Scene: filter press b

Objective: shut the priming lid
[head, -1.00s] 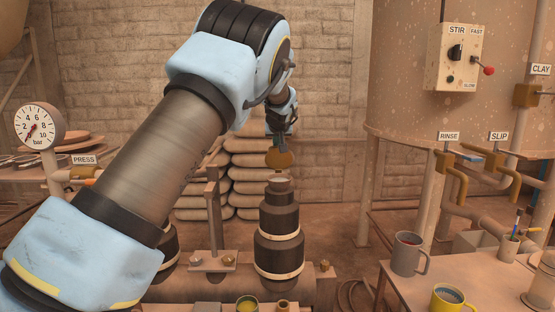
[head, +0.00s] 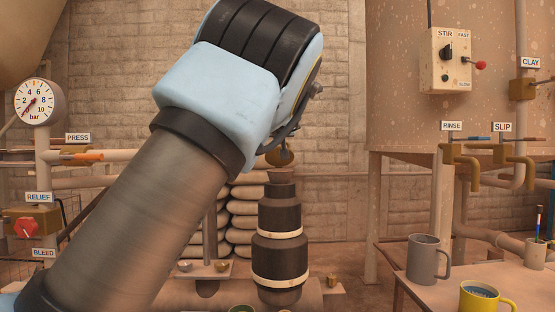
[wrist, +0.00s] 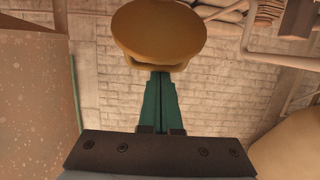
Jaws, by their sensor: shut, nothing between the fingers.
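The priming lid looks like a brownish-gold round disc (head: 280,156) just above the small open cup (head: 281,176) on top of the black ringed pump column (head: 280,240). The lid stands raised, off the cup. In the wrist view the lid (wrist: 158,32) is large and lies at the far end of my fingers. My gripper (wrist: 160,82) has its green fingers together, with nothing between them. Their tips meet the lid's lower edge in the picture; I cannot tell whether they touch it. In the head view my arm hides most of the gripper.
A table at the right holds a grey mug (head: 422,258) and a yellow mug (head: 480,297). The tank (head: 400,110) with a stir box (head: 450,60) stands behind it. The pressure gauge (head: 36,101) and red relief valve (head: 27,227) are at the left. Stacked sacks (head: 243,215) stand behind the pump.

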